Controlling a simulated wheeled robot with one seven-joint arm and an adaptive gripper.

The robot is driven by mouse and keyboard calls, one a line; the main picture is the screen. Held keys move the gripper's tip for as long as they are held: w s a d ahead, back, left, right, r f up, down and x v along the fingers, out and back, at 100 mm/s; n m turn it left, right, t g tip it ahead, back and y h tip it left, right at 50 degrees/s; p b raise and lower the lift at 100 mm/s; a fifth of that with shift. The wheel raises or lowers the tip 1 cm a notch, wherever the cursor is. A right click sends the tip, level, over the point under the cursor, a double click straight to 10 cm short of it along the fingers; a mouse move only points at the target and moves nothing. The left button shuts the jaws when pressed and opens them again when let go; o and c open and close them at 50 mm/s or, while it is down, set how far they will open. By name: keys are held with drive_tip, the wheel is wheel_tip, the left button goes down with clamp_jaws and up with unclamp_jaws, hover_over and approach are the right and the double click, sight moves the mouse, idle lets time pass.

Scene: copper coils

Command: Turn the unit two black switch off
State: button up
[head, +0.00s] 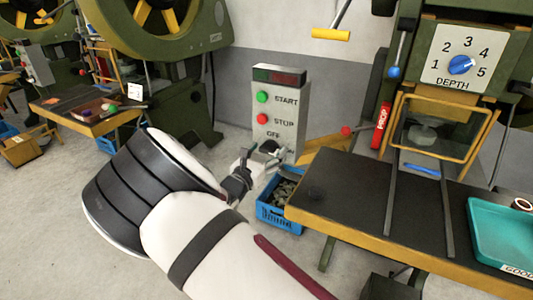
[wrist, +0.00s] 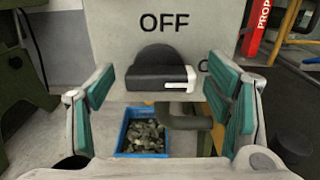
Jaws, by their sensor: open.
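The black switch (wrist: 160,70) is on the lower part of a grey control box (wrist: 205,40), under the word OFF in the wrist view. It is a dark rounded knob with a white mark at its right end. In the head view the box (head: 279,90) also carries a green START button (head: 262,97) and a red STOP button (head: 263,118). My gripper (wrist: 165,105) is open, with its teal-padded fingers to the left and right of the switch and nothing between them touching it visibly. In the head view my gripper (head: 256,160) is in front of the box's lower part.
A blue crate (head: 282,216) of metal scraps stands on the floor below. A press table (head: 340,192) with a teal tray (head: 500,235) and a DEPTH dial (head: 460,65) is at right. A red PROP handle (head: 382,125) is beside it. Another press and table (head: 100,125) stand at left.

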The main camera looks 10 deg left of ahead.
drive_tip(key=c, duration=1.1)
drive_tip(key=shift+c, duration=0.2)
drive_tip(key=shift+n, duration=0.3)
drive_tip(key=n+p, duration=0.3)
drive_tip(key=shift+a, duration=0.1)
drive_tip(key=n+p, duration=0.2)
drive_tip(key=n, duration=0.3)
drive_tip(key=shift+a, duration=0.1)
drive_tip(key=n+p, duration=0.1)
drive_tip(key=n, duration=0.3)
drive_tip(key=shift+f+n, duration=0.1)
drive_tip(key=shift+n, duration=0.2)
drive_tip(key=n, duration=0.4)
drive_tip(key=shift+a+f+n, duration=0.1)
drive_tip(key=shift+f+n, duration=0.05)
drive_tip(key=shift+n, duration=0.15)
